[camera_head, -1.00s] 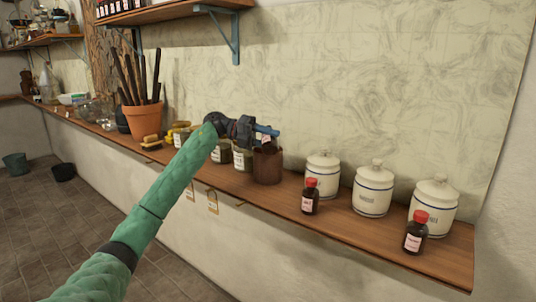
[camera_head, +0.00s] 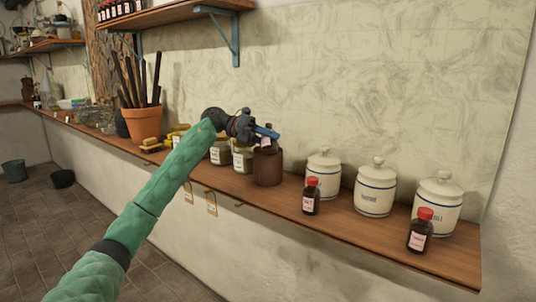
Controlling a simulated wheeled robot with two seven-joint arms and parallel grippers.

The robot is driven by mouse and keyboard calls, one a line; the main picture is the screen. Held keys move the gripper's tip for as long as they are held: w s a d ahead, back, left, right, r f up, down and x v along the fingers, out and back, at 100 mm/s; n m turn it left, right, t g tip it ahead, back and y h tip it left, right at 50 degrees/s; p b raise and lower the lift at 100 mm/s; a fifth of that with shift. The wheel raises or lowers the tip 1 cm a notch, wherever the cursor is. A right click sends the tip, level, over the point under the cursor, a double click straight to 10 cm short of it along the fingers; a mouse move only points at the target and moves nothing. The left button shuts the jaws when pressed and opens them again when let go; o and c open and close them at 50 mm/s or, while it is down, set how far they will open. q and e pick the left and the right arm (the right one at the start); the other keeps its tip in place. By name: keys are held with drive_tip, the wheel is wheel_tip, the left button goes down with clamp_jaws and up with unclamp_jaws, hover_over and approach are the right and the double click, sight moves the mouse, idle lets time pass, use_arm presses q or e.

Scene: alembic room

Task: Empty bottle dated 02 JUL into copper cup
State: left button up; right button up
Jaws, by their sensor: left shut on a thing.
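The copper cup (camera_head: 268,170) is a brown-red cylinder standing on the wooden shelf. My left gripper (camera_head: 266,133) is just above it, shut on a small dark bottle (camera_head: 266,144) with a pale label. The bottle is over the cup's mouth, and its lower end is hard to make out against the rim. The held bottle's label is too small to read. Two other dark bottles with red caps stand upright on the shelf, one near the middle (camera_head: 311,197) and one at the right (camera_head: 420,232); their labels are also unreadable. My right gripper is not in view.
Three white lidded jars (camera_head: 375,188) stand behind the capped bottles. Labelled glass jars (camera_head: 242,158) stand left of the cup, then a terracotta pot (camera_head: 144,123) with dark rods. A bracketed upper shelf (camera_head: 185,12) hangs above.

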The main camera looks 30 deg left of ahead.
use_arm(q)
drive_tip(key=shift+m+b, duration=0.35)
drive_tip(key=shift+m, duration=0.05)
drive_tip(key=shift+w+f+m+t+y+b, duration=0.15)
drive_tip(key=shift+m+t+y+b, duration=0.3)
drive_tip(key=shift+b, duration=0.3)
drive_tip(key=shift+m+y, duration=0.25)
drive_tip(key=shift+m, duration=0.1)
drive_tip(key=shift+m+t+b, duration=0.25)
drive_tip(key=shift+m+b, duration=0.05)
drive_tip(key=shift+b, duration=0.4)
drive_tip(key=shift+s+d+r+m+y+b, duration=0.2)
drive_tip(key=shift+s+m+y+b, duration=0.25)
drive_tip(key=shift+b, duration=0.2)
